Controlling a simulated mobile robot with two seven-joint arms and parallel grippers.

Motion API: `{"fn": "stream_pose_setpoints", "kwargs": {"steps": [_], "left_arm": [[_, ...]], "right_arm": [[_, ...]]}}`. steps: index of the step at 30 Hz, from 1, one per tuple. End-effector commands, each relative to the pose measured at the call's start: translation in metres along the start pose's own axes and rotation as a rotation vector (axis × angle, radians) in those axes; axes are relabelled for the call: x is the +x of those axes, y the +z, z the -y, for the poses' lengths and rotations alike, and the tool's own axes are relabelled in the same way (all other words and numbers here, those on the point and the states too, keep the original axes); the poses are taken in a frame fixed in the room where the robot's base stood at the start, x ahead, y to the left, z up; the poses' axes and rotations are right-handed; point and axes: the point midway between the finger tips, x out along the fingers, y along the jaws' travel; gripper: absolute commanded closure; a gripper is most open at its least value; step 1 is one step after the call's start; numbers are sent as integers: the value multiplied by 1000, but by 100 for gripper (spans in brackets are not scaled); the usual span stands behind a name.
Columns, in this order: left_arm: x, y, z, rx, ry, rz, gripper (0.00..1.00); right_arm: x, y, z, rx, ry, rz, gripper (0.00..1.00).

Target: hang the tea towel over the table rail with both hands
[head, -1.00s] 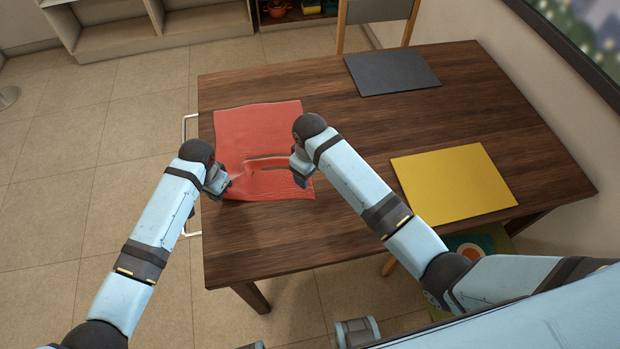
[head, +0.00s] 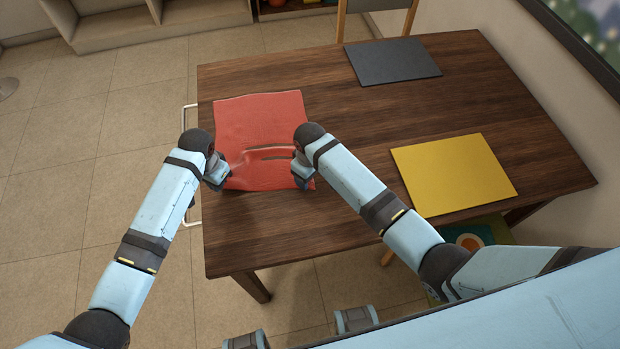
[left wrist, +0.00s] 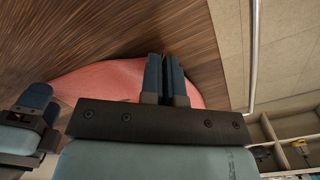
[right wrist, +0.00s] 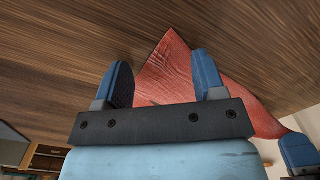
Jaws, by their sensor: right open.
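The red tea towel (head: 262,112) lies on the left part of the wooden table (head: 330,215), with a raised fold across its near half. The pale metal table rail (head: 183,119) runs along the table's left edge; it also shows in the left wrist view (left wrist: 252,55). My left gripper (head: 217,180) is at the towel's near left corner, its fingers (left wrist: 163,60) almost together with towel pinched between them. My right gripper (head: 303,181) is at the near right corner. Its fingers (right wrist: 163,75) are apart, with a towel corner (right wrist: 165,75) showing between them.
A yellow mat (head: 455,178) lies at the right of the table and a dark grey mat (head: 392,60) at the back. A chair (head: 378,12) stands behind the table. Open floor (head: 110,130) lies left of the rail. The table's middle is bare.

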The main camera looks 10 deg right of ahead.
Motion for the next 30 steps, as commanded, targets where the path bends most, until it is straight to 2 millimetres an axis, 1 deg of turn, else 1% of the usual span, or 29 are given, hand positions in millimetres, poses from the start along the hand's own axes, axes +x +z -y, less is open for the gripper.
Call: {"fn": "stream_pose_setpoints", "kwargs": {"steps": [4, 16, 17, 30], "left_arm": [[0, 0, 0, 0, 0, 0, 100], [0, 0, 0, 0, 0, 0, 100], [0, 0, 0, 0, 0, 0, 100], [0, 0, 0, 0, 0, 0, 100]], "right_arm": [[5, 0, 0, 0, 0, -1, 36], [7, 0, 0, 0, 0, 1, 36], [7, 0, 0, 0, 0, 0, 38], [8, 1, 0, 1, 0, 2, 89]]}}
